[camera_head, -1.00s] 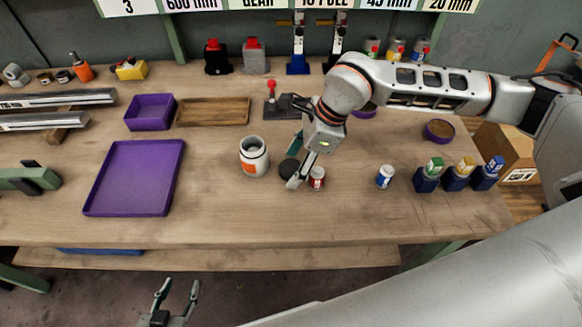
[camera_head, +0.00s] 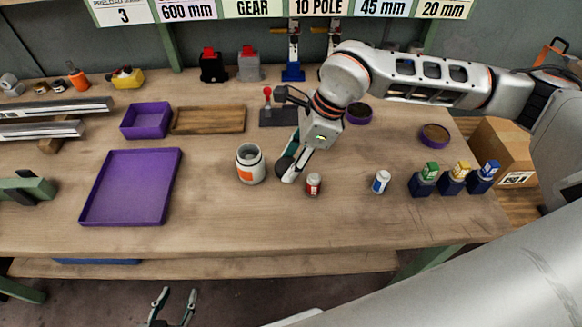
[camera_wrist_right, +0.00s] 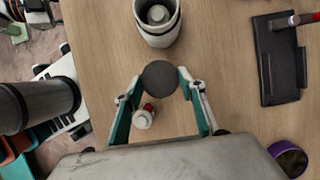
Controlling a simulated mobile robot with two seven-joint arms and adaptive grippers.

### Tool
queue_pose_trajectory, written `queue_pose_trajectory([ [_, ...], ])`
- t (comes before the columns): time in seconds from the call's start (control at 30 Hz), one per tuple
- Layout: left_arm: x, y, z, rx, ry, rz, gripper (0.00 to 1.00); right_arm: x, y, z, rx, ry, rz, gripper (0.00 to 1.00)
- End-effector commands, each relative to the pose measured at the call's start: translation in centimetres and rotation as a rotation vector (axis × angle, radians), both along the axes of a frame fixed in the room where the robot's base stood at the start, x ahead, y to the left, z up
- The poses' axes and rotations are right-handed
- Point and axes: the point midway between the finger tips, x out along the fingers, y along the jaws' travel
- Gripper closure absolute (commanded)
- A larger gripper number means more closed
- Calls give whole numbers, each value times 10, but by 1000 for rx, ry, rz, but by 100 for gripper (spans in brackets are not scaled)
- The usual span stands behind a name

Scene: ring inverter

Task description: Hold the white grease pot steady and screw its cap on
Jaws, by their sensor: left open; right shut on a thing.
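The white grease pot (camera_head: 250,165) with an orange label stands upright and uncapped on the workbench. Its open mouth shows at the top of the right wrist view (camera_wrist_right: 157,32). My right gripper (camera_head: 289,172) is shut on the dark round cap (camera_head: 282,165), just right of the pot and apart from it. In the right wrist view the cap (camera_wrist_right: 160,79) sits between the fingertips of this gripper (camera_wrist_right: 161,84). My left gripper (camera_head: 174,303) is open and empty, low in front of the bench's front edge.
A small red-labelled bottle (camera_head: 314,184) stands close to my right gripper, and a blue-labelled one (camera_head: 381,182) is further right. A purple tray (camera_head: 88,218) lies left of the pot. A dark plate with a red-handled tool (camera_head: 280,118) lies behind. The bench in front is clear.

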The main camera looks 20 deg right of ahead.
Motion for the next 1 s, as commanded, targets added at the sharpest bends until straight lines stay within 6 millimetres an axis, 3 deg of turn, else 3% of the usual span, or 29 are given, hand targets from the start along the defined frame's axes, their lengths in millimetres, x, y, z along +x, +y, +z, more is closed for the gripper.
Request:
queue_pose_trajectory([
  [0.3, -1, 0, 0, -2, 3, 1, 59, 1, 0, 88, 1, -7, 0, 67],
  [0.5, -2, 0, 1, -3, 4, 1, 59, 1, 0, 134, 0, -6, 0, 67],
  [0.7, -2, -1, 2, -4, 4, 0, 59, 1, 0, 159, -1, -2, -1, 67],
  [1.0, -1, -1, 4, -5, -1, 0, 59, 0, 0, 167, 0, 0, 0, 67],
])
